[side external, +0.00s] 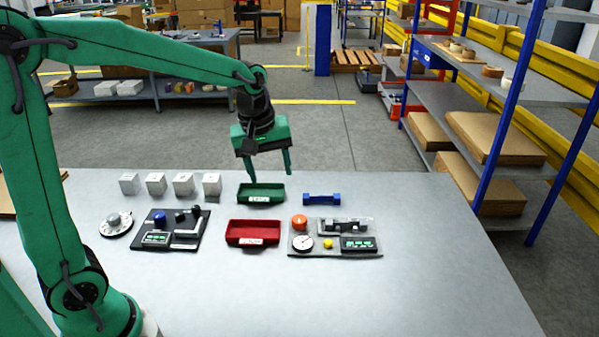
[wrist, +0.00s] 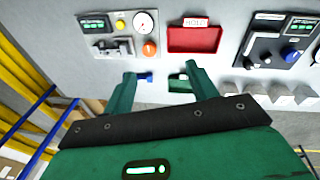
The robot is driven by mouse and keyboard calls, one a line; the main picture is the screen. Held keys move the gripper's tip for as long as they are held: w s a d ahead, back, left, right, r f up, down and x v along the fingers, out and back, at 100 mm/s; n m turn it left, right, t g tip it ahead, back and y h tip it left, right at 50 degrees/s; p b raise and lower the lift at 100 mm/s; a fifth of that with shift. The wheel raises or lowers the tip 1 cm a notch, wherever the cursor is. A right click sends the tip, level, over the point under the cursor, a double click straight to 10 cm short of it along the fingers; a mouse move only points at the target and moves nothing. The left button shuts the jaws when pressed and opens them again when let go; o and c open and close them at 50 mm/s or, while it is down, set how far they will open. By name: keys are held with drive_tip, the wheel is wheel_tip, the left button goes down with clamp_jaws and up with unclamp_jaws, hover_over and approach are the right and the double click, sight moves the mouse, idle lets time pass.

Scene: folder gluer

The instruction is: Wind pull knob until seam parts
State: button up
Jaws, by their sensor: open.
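No readable label marks the pull knob. An orange knob (side external: 299,222) stands on the right grey panel (side external: 362,252), beside a round white gauge (side external: 302,243), a yellow button (side external: 328,244), a dark clamp-like fixture (side external: 343,226) and a display (side external: 358,244). In the wrist view the orange knob (wrist: 149,48) sits below the gauge (wrist: 144,22). A blue knob (side external: 159,216) is on the dark left panel (side external: 188,243). My gripper (side external: 273,173) is open and empty, pointing down above the table's back, behind the panels and apart from them. I cannot make out a seam.
A green tray (side external: 261,186) and blue bar (side external: 322,199) lie near below my gripper. A red tray (side external: 232,239) sits between the panels. Several white cubes (side external: 183,184) and a white dial (side external: 116,223) are at left. The table's front right is clear.

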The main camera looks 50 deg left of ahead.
sight(299, 218)
drive_tip(key=w+f+n, duration=0.2)
drive_tip(key=w+f, duration=0.1)
drive_tip(key=w+f+n+g, duration=0.1)
drive_tip(key=w+f+n, duration=0.1)
drive_tip(key=w+f, duration=0.1)
drive_tip(key=w+f+n+g, duration=0.1)
drive_tip(key=w+f+n, duration=0.1)
drive_tip(key=w+f, duration=0.1)
drive_tip(key=shift+a+f, duration=0.35)
drive_tip(key=shift+f, duration=0.4)
drive_tip(key=shift+w+f+n, duration=0.2)
drive_tip(key=shift+f+n, duration=0.3)
drive_tip(key=shift+f, duration=0.1)
drive_tip(key=shift+f, duration=3.8)
drive_tip(key=shift+c, duration=0.2)
drive_tip(key=c, duration=1)
